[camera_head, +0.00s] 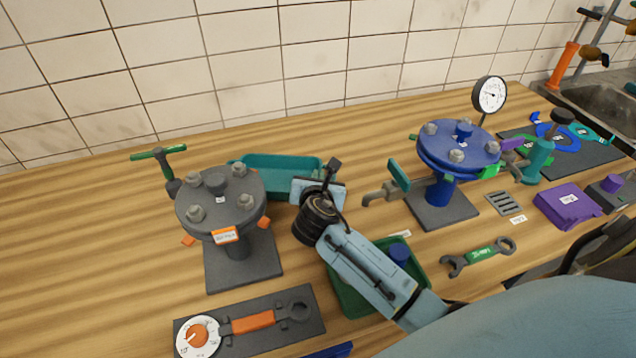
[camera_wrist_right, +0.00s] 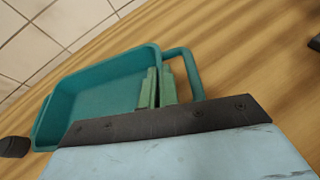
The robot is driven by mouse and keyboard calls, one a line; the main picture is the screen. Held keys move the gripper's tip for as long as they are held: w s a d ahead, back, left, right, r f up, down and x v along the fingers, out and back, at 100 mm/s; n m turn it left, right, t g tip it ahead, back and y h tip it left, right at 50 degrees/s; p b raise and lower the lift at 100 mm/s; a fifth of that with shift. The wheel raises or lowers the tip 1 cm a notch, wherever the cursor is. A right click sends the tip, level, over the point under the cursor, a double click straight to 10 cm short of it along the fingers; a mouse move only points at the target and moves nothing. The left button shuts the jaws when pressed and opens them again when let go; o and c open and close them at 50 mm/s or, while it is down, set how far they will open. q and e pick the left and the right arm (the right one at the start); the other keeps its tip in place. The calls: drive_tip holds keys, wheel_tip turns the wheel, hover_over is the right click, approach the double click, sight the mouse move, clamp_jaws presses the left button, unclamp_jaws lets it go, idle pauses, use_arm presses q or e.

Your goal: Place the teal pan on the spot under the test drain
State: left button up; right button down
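The teal pan (camera_head: 275,172) stands on the wooden table behind my right gripper (camera_head: 323,200), between the grey and blue flanges. In the right wrist view the pan (camera_wrist_right: 95,92) is an open tray with a loop handle (camera_wrist_right: 189,75). My right fingers (camera_wrist_right: 159,87) straddle its wall beside the handle, one inside and one outside, close together on the wall. A grey spout (camera_head: 378,194) with a teal lever (camera_head: 399,174) sticks out left from the blue flange (camera_head: 458,148); I take it as the test drain. A spot beneath it cannot be made out. My left gripper is not visible.
A grey flange stand (camera_head: 243,262) with a green T-handle is left of the pan. A green tray (camera_head: 350,297) lies partly under my right arm. A slotted grate (camera_head: 505,203), a wrench (camera_head: 478,256) and a purple box (camera_head: 567,205) lie on the right.

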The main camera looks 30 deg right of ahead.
drive_tip(key=shift+f, duration=0.3)
drive_tip(key=shift+f, duration=0.2)
drive_tip(key=c, duration=1.7)
unclamp_jaws()
drive_tip(key=shift+r, duration=0.1)
